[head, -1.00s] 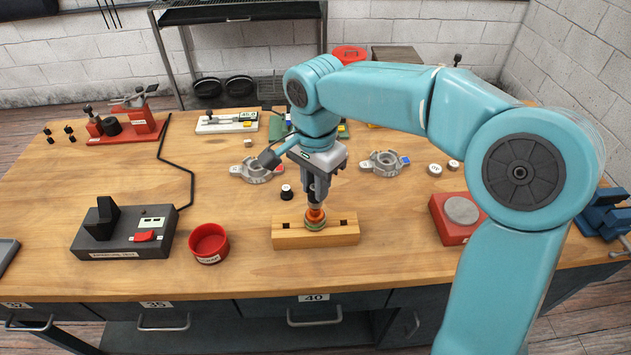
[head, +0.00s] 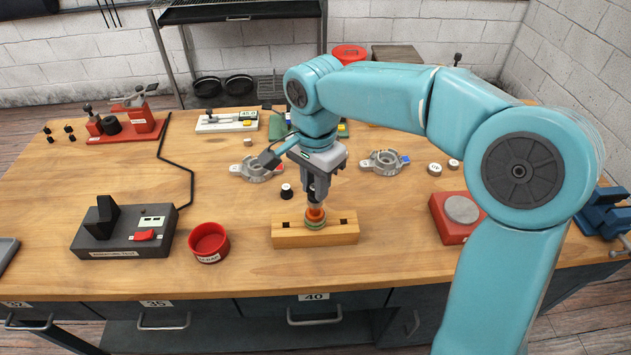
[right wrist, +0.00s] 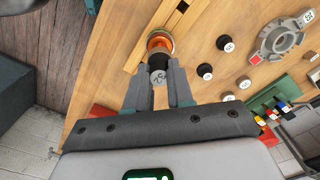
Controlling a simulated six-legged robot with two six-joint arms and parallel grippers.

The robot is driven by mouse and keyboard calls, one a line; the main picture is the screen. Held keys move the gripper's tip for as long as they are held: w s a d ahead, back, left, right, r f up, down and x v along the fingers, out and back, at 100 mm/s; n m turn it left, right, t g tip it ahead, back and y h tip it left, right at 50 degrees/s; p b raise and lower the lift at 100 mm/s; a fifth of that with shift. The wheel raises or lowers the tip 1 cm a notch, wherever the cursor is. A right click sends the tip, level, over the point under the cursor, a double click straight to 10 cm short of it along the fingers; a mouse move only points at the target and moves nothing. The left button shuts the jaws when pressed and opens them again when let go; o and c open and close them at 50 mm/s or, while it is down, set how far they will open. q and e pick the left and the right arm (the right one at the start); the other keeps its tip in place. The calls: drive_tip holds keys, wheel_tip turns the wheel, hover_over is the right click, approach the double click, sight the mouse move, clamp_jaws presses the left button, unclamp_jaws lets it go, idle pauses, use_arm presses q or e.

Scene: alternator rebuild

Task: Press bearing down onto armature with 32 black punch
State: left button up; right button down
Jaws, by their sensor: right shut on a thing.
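The armature (head: 315,217), with orange copper windings, stands upright in the wooden block (head: 288,236). It also shows in the right wrist view (right wrist: 160,43). My right gripper (head: 316,196) points down directly over the armature. It is shut on the black punch (right wrist: 158,75), whose pale end label shows between the fingers in the right wrist view; I cannot read its number surely. The punch is in line with the armature's upper end. I cannot tell whether they touch. The bearing is hidden or too small to make out. My left gripper is out of view.
Another black punch (head: 287,192) stands behind the block. A red bowl (head: 209,243) and a dark tester (head: 125,235) stand left. A red plate unit (head: 460,211) is right. Grey housings (head: 384,163) lie behind.

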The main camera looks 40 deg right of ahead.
drive_tip(key=shift+w+r+p, duration=0.1)
drive_tip(key=shift+r+p, duration=0.65)
drive_tip(key=shift+r, duration=0.05)
drive_tip(key=shift+r+p, duration=0.45)
drive_tip(key=shift+r, duration=0.15)
drive_tip(key=shift+r+p, duration=0.75)
drive_tip(key=shift+r, duration=0.05)
drive_tip(key=shift+r+p, duration=0.65)
drive_tip(key=shift+r, duration=0.15)
